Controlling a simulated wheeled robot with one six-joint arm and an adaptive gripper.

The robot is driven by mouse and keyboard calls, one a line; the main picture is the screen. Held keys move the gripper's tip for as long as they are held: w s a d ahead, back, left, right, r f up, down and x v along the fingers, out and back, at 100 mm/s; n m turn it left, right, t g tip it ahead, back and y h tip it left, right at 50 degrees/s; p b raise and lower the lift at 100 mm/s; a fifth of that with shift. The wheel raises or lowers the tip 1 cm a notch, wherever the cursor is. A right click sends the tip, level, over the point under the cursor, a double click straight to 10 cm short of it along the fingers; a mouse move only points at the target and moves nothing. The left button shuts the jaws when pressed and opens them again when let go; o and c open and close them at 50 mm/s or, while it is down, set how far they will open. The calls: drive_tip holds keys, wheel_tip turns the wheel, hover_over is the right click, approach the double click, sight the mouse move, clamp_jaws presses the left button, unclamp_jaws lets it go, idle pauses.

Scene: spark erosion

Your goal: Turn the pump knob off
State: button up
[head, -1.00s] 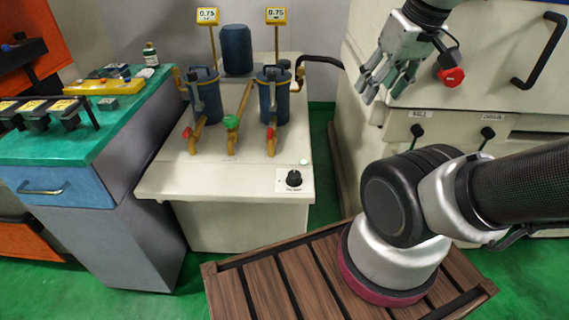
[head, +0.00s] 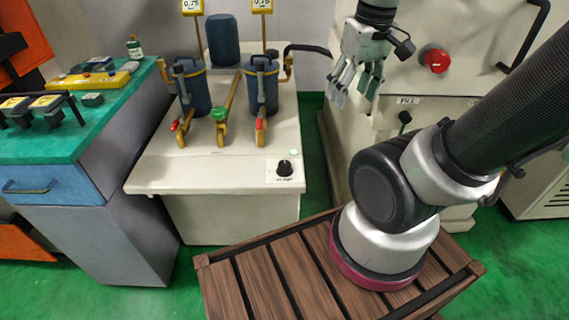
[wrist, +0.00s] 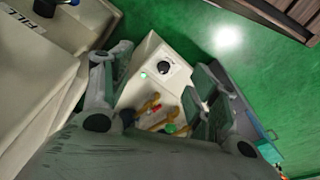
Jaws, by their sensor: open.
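The pump knob (head: 284,168) is a small black dial on a white plate at the front right of the cream pump cabinet (head: 215,172). It also shows in the wrist view (wrist: 163,68), between my open fingers and some way beyond them. A small pale green button or lamp (head: 293,152) sits just behind it. My gripper (head: 353,92) is open and empty, in the air to the right of and above the cabinet, apart from the knob. In the wrist view my gripper (wrist: 158,90) has its fingers spread wide on both sides.
Two blue filter canisters (head: 263,88) with yellow pipes and a green-handled valve (head: 220,114) stand on the cabinet. A red button (head: 435,59) sits on the cream machine at right. A green-topped bench (head: 100,130) is at left. A slatted wooden platform (head: 270,280) lies in front.

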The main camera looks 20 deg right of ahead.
drive_tip(key=w+a+f+m+g, duration=0.1)
drive_tip(key=w+a+f+g, duration=0.15)
drive_tip(key=f, duration=0.35)
drive_tip(key=w+a+f+g, duration=0.1)
drive_tip(key=w+f, duration=0.3)
drive_tip(key=f, duration=0.2)
drive_tip(key=m+t, duration=0.2)
drive_tip(key=m, duration=0.7)
hover_over(284, 164)
drive_tip(key=f, duration=1.3)
drive_tip(key=shift+s+d+f, duration=0.15)
drive_tip(key=shift+s+f, duration=0.05)
drive_tip(key=shift+w, duration=0.25)
drive_tip(key=shift+m, duration=0.3)
wheel_tip(284, 164, down, 8)
drive_tip(key=shift+r, duration=0.1)
drive_tip(key=shift+c, duration=0.3)
drive_tip(key=c, duration=1)
